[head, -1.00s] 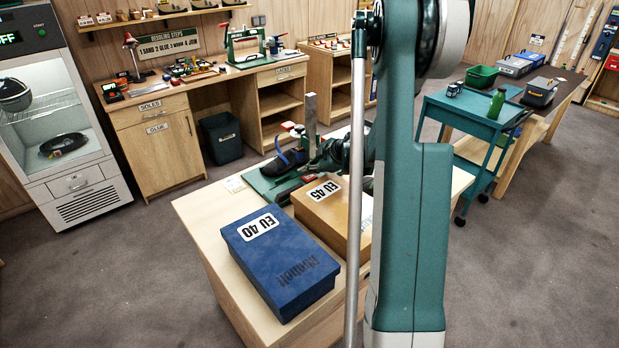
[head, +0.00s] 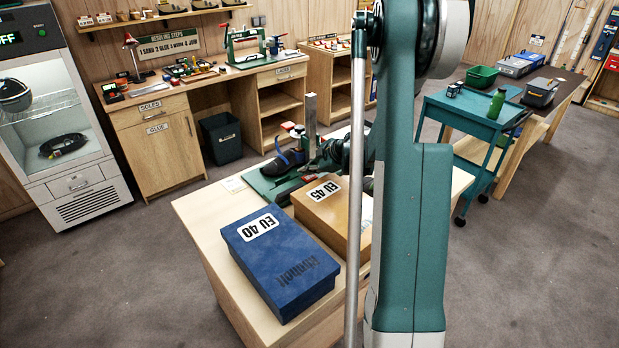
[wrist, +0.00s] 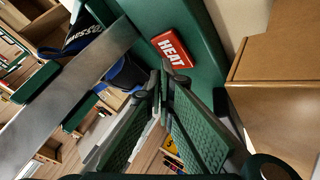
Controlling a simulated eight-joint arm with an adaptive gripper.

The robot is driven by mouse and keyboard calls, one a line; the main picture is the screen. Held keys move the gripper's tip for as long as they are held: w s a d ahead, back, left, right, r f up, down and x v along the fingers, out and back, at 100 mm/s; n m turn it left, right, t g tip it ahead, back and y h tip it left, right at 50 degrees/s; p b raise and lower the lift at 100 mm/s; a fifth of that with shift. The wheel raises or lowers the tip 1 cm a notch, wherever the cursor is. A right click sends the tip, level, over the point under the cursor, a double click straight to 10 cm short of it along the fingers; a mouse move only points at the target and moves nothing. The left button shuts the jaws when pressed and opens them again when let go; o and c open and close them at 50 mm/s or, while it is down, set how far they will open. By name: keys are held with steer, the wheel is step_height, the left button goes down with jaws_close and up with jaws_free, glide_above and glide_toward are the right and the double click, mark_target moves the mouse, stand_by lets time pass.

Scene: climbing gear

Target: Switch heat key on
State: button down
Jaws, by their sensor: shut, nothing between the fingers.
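The red key marked HEAT (wrist: 172,48) sits on a green panel (wrist: 205,50) in the wrist view. My gripper (wrist: 165,78) is shut and empty, with its fingertips close by the key's lower edge in that picture. I cannot tell whether they touch it. In the head view my gripper is small and partly hidden behind my own arm, near the green press base (head: 262,185) on the wooden bench. I cannot make out the key there.
A climbing shoe (head: 284,162) rests on the press beside a grey metal upright (head: 310,118), which also crosses the wrist view (wrist: 75,85). A blue EU 40 box (head: 285,275) and a brown EU 45 box (head: 325,215) stand on the bench close to the arm.

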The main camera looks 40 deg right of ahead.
mark_target(307, 178)
steer(key=shift+f, duration=0.15)
steer(key=shift+f+b, duration=0.3)
steer(key=shift+b, duration=0.1)
steer(key=shift+f, duration=0.15)
stand_by(0.6)
steer(key=shift+r, duration=0.55)
stand_by(0.4)
step_height(307, 178, up, 6)
steer(key=p, duration=0.3)
stand_by(0.5)
